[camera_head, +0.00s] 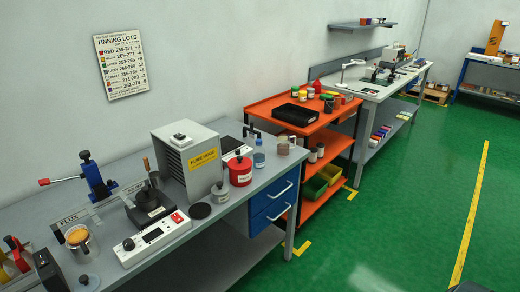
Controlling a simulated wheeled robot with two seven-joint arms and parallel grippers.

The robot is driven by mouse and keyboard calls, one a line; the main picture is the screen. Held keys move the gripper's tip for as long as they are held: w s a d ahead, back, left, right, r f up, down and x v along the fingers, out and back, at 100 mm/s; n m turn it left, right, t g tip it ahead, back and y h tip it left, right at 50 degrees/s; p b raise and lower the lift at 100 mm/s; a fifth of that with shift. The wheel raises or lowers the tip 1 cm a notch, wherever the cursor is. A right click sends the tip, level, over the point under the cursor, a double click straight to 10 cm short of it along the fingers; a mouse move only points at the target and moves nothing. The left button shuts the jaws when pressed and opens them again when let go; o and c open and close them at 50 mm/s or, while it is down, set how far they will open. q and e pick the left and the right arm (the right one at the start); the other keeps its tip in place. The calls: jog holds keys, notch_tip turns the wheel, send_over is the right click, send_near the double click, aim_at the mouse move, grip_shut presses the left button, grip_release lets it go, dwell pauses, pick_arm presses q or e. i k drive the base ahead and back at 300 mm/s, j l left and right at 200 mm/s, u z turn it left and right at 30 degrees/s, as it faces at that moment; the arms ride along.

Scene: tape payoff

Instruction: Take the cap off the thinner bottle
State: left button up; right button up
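A small blue bottle (258,159) stands upright on the grey bench behind the drawer unit. Its narrow top looks darker, and I cannot make out the cap clearly. No label naming thinner is readable, so I cannot confirm that it is the thinner bottle. A red pot (240,174) with a dark knob on its lid stands to its left. A greyish-brown jar (283,147) stands to its right.
A blue clamp stand (95,178) is at the left. An orange cart (290,103) stands beyond. Green floor on the right is clear.

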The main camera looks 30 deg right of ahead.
aim_at(258, 152)
jog(key=i+l+u, duration=0.1)
jog(key=l+u, duration=0.15)
jog(key=l, duration=0.85)
jog(key=l+u, duration=0.3)
jog(key=l, duration=0.75)
jog(key=l+u, duration=0.15)
jog(key=l, duration=0.75)
jog(key=l+u, duration=0.2)
jog(key=l, duration=0.7)
jog(key=k+l+u, duration=0.15)
jog(key=l, duration=0.7)
